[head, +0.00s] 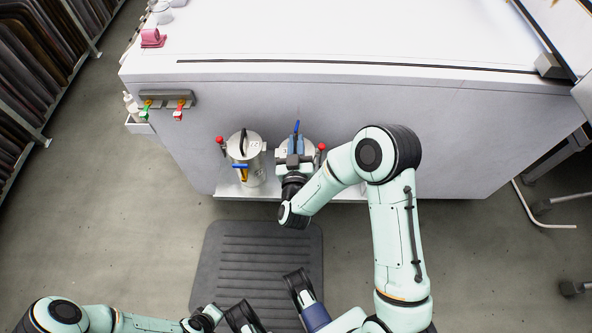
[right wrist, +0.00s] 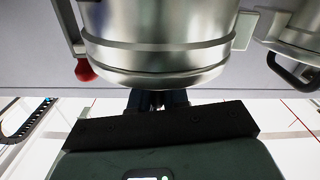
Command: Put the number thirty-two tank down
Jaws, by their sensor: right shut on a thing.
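A steel tank (head: 297,146) is at the low shelf on the front of the white gantry, largely hidden under my right gripper (head: 294,166), which is shut on it. The tank fills the top of the right wrist view (right wrist: 160,45), with a red knob at its left. Whether its bottom touches the shelf is hidden, and no number can be read. A second steel tank (head: 246,168) with a black handle and blue lever stands upright just left of it on the shelf. Parts of my left arm show at the bottom; its jaw state is unclear.
The shelf (head: 228,190) shows its edge below the left tank. A rack with red and green fittings (head: 168,100) is on the gantry's front at left. A grey ribbed mat (head: 262,245) lies on the floor before the shelf. Open floor shows at the left.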

